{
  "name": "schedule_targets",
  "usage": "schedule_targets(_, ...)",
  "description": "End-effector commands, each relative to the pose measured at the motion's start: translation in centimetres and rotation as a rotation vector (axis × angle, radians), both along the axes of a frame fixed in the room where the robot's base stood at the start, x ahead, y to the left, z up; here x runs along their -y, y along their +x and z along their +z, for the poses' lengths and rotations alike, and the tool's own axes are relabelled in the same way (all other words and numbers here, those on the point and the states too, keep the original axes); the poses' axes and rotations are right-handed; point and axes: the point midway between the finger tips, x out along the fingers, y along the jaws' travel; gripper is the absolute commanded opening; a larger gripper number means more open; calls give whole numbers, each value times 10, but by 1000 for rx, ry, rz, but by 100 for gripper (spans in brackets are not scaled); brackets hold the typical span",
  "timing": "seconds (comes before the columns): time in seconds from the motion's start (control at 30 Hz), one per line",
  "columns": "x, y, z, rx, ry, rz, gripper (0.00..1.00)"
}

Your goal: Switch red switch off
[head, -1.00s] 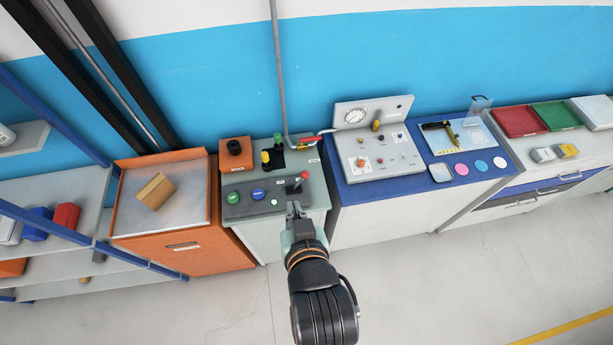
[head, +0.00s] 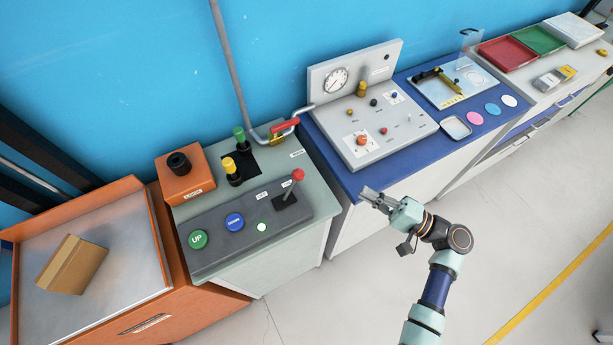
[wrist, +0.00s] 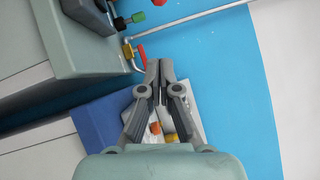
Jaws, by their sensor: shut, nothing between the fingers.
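A grey-white panel (head: 405,122) with a gauge stands on the blue bench (head: 357,187). It carries an orange-red knob (head: 362,140), a small red button (head: 383,131) and small toggles; I cannot tell which is the red switch or its state. A red-balled lever (head: 297,175) stands on the dark console to the left. My gripper (head: 367,194) is shut and empty, in front of the blue bench's near edge, apart from the panel. In the wrist view my gripper (wrist: 160,66) partly hides the panel; an orange-red knob (wrist: 156,128) shows between its fingers.
The dark console (head: 220,240) has UP and DOWN buttons. A red-handled valve (head: 285,125) on a pipe lies between console and panel. An orange bench (head: 165,315) with a cardboard box (head: 72,264) is at left. Open floor lies at right front.

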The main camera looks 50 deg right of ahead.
Motion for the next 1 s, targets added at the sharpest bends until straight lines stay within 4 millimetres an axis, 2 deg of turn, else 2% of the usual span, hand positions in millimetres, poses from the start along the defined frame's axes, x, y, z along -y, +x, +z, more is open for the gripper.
schedule_targets(0.27,-3,7,2,-2,-3,3,0)
schedule_targets(0.37,-8,21,4,-3,-4,6,0)
schedule_targets(0.73,-31,96,17,-2,-5,6,0)
schedule_targets(0.9,-54,108,25,-2,-6,4,0)
schedule_targets(1.0,-61,112,27,-3,-4,3,0)
